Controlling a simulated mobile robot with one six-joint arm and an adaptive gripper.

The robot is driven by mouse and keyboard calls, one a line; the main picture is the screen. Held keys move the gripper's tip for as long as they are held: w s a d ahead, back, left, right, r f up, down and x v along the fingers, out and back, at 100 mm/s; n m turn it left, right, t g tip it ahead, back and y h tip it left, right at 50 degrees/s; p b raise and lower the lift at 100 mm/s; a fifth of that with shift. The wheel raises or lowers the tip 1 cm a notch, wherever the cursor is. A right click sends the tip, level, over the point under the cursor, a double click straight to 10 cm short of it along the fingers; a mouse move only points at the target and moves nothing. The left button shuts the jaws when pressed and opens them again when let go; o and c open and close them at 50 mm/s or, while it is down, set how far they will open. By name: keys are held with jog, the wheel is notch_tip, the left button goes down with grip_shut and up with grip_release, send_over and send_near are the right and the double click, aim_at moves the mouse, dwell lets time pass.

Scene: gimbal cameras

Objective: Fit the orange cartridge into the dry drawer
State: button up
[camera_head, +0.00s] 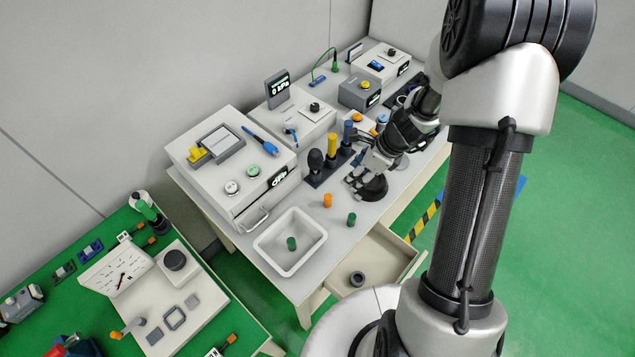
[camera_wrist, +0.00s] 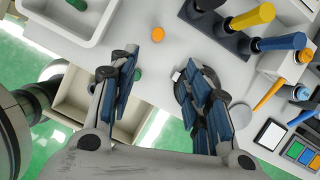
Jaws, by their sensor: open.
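The orange cartridge (camera_head: 327,201) is a small orange cylinder standing on the light tabletop, right of the white tray. In the wrist view its round orange top (camera_wrist: 158,62) shows in the gap between the fingers. My gripper (camera_head: 357,180) is open and empty, above the table and to the right of the cartridge in the head view. Its blue-padded fingers (camera_wrist: 160,66) are spread apart and do not touch the cartridge. A pale drawer (camera_head: 408,262) stands open below the table's front edge; a dark ring-like piece lies in it. No label shows whether this is the dry drawer.
A green cylinder (camera_head: 351,219) stands near the cartridge, and another lies inside the white tray (camera_head: 262,243). A rack with black, yellow and blue upright handles (camera_head: 332,146) stands behind. A white machine with a front handle (camera_head: 254,217) is at left.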

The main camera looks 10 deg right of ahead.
jog(key=b, duration=0.4)
send_near(328, 196)
notch_tip(328, 196, down, 3)
jog(key=shift+w+a+r+b+x, duration=0.15)
jog(key=shift+b+x, duration=0.25)
jog(key=shift+x, duration=0.6)
jog(key=shift+w+a+b+x, duration=0.15)
jog(key=shift+b+x, duration=0.25)
jog(key=shift+x, duration=0.6)
jog(key=shift+a+r+b+x, duration=0.15)
jog(key=shift+b+x, duration=0.25)
jog(key=shift+x, duration=0.6)
jog(key=shift+c, duration=0.5)
grip_shut()
